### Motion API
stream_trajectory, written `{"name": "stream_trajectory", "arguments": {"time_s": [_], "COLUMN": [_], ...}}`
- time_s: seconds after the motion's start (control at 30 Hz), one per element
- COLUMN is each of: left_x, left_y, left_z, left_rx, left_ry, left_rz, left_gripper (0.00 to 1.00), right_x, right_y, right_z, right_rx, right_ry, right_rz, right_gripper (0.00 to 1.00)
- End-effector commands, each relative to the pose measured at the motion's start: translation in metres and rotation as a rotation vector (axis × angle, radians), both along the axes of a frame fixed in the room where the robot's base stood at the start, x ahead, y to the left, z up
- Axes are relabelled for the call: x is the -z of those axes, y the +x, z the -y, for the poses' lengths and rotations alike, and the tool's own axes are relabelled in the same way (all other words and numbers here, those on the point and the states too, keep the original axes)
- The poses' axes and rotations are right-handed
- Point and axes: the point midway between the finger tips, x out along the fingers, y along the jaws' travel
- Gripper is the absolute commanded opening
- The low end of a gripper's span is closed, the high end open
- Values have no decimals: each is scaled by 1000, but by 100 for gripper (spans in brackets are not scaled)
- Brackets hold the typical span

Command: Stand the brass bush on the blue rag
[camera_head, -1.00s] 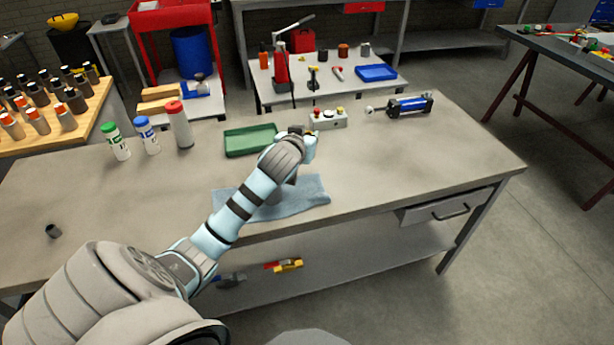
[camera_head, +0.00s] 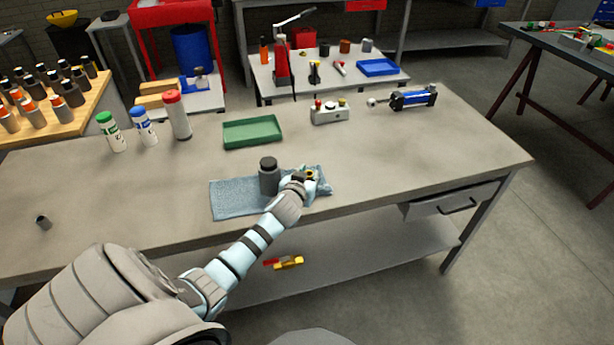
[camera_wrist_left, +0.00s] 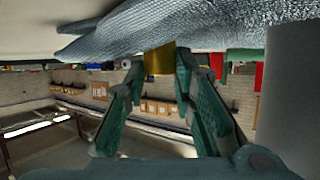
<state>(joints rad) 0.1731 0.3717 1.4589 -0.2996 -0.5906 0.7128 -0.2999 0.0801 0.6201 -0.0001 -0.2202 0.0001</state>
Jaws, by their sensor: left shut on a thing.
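The blue rag (camera_head: 235,199) lies rumpled on the workbench near its front edge; it also fills the top of the left wrist view (camera_wrist_left: 210,25). My left gripper (camera_head: 307,181) is at the rag's right end, shut on the brass bush (camera_head: 311,174). In the left wrist view the bush (camera_wrist_left: 159,60) sits between the fingertips (camera_wrist_left: 158,70), right against the rag's outline. Whether it touches the rag I cannot tell. The gripper hides part of the bush in the head view. My right gripper is not in view.
A dark grey bottle-like cylinder (camera_head: 269,178) stands on the rag, just left of my gripper. A green tray (camera_head: 252,133) and a control box (camera_head: 330,112) are behind. A small grey tube (camera_head: 43,222) lies far left. The bench right of the rag is clear.

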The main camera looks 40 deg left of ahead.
Motion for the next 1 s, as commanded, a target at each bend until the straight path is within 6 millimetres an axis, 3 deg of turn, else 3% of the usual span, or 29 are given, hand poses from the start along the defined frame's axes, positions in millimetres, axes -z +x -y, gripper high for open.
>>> {"name": "stream_trajectory", "arguments": {"time_s": [0.37, 0.4, 0.53, 0.87, 1.0], "left_x": [16, 16, 16, 13, 0], "left_y": [-2, -3, -2, -2, -2], "left_z": [0, 1, 0, -1, -1], "left_rx": [-3, -4, -4, -5, -4], "left_ry": [-6, -8, -7, -4, -4], "left_rz": [-11, -13, -12, -9, -7], "left_gripper": [0, 25, 44, 44, 44], "right_x": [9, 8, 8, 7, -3], "right_y": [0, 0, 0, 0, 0], "right_z": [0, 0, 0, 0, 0], "right_rx": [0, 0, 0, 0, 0], "right_ry": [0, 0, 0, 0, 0], "right_rz": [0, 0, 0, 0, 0], "right_gripper": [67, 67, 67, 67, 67]}}
